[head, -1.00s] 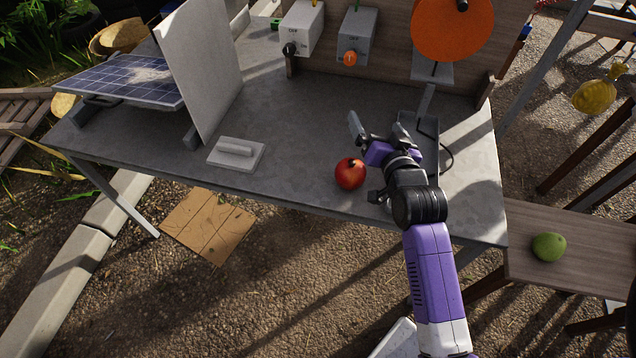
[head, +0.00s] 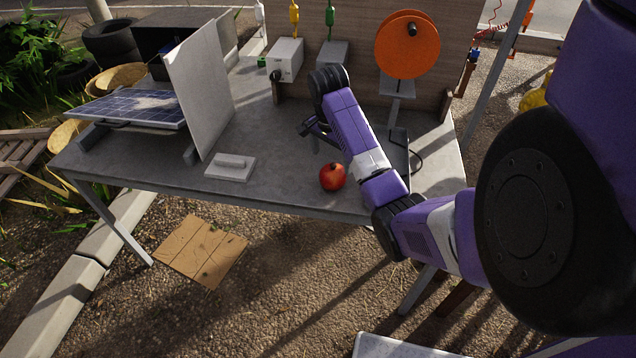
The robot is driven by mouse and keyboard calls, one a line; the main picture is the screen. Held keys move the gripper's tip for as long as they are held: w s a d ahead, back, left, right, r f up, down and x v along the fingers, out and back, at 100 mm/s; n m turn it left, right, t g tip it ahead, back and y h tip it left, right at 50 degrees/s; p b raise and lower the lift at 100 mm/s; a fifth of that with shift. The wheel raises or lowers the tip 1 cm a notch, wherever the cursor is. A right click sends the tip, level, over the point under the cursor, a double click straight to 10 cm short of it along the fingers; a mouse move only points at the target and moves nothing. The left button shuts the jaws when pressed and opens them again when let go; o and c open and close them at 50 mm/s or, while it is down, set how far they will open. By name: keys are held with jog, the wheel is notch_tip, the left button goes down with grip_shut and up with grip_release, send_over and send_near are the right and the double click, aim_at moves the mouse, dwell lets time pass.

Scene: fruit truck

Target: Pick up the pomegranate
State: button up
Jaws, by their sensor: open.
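The red pomegranate (head: 332,177) sits on the grey table (head: 275,180) near its front edge, just left of my purple arm. My gripper (head: 312,130) is beyond the pomegranate and a little to its left in the head view. It is open and appears empty. It is partly hidden behind my arm link, and it looks apart from the fruit.
A white panel (head: 201,90) stands on the left beside a solar panel (head: 130,107). A white block with a handle (head: 231,166) lies left of the pomegranate. An orange disc (head: 407,45) and switch boxes (head: 286,60) stand at the back.

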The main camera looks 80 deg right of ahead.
aim_at(332, 169)
jog(key=shift+s+a+m, duration=0.3)
jog(key=shift+a, duration=0.15)
jog(key=shift+a+f, duration=0.1)
jog(key=shift+f, duration=0.1)
jog(key=f+b, duration=0.2)
jog(key=b, duration=0.1)
jog(key=shift+d+f, duration=0.2)
jog(key=shift+d+f+p, duration=0.25)
jog(key=shift+f+p, duration=0.05)
jog(key=shift+f, duration=0.95)
jog(key=shift+d+f+p, duration=0.2)
jog(key=shift+f+p, duration=0.05)
jog(key=shift+f, duration=1)
jog(key=c, duration=1.6)
jog(key=shift+r, duration=0.15)
